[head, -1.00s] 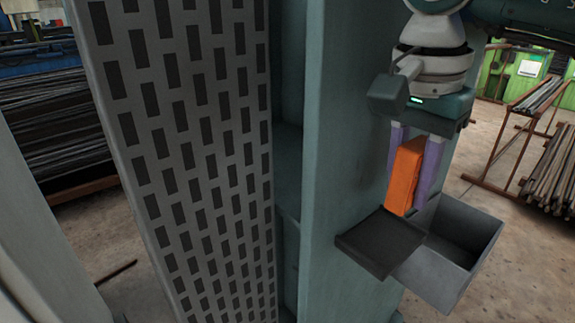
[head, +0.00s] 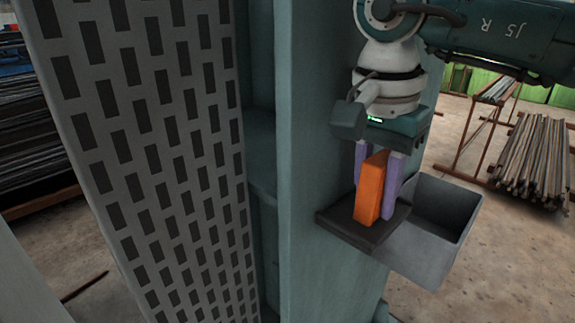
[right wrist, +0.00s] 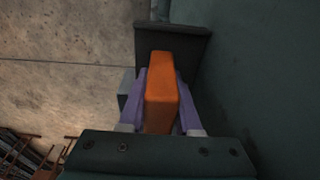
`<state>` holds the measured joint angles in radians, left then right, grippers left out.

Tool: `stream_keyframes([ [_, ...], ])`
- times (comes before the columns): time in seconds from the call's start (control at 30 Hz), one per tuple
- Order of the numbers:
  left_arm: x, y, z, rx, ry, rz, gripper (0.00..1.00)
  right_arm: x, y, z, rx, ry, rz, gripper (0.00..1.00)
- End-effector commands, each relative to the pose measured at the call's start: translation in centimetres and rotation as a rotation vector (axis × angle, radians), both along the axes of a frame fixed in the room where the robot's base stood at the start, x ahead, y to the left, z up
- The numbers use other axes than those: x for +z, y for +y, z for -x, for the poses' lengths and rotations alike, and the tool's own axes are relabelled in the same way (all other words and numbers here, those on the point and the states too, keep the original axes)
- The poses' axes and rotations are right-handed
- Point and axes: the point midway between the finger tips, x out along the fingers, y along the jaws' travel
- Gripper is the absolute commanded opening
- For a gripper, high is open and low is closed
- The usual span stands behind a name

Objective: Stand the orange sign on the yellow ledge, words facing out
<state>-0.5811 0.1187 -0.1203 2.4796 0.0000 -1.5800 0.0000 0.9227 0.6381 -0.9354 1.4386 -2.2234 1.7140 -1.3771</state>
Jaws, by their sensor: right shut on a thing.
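The orange sign (head: 369,190) is a plain upright orange block; no words show on its visible faces. My right gripper (head: 376,192) points down and is shut on it, one purple finger on each side. It also shows between the fingers in the right wrist view (right wrist: 160,90). The sign's lower end is over a small dark grey ledge (head: 338,219) on the side of the teal cabinet; I cannot tell whether it touches. I see no yellow ledge. The dark ledge also shows in the right wrist view (right wrist: 190,42). My left gripper is not in view.
An open grey bin (head: 462,222) sits right beside the ledge. The teal cabinet wall (head: 310,150) rises close on the left, with a slotted grey panel (head: 150,150) beyond it. Racks of metal bars (head: 535,160) stand on the floor at the back right.

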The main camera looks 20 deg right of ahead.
Motion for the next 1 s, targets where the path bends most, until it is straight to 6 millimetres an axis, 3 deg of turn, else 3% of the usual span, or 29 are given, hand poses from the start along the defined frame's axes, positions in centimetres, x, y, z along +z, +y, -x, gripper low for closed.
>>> stream_keyframes([
  [0.03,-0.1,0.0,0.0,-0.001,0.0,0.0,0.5,-0.1,0.0,0.0,0.0,0.0,0.0,0.34],
  [0.3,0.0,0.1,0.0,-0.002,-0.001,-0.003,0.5,0.0,0.0,0.0,0.0,0.0,0.0,0.62],
  [0.63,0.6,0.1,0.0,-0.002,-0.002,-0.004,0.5,0.2,0.1,0.0,0.0,0.001,-0.003,0.62],
  [1.0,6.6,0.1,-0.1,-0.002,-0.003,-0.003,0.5,7.9,0.5,0.9,0.001,-0.002,0.001,0.62],
])
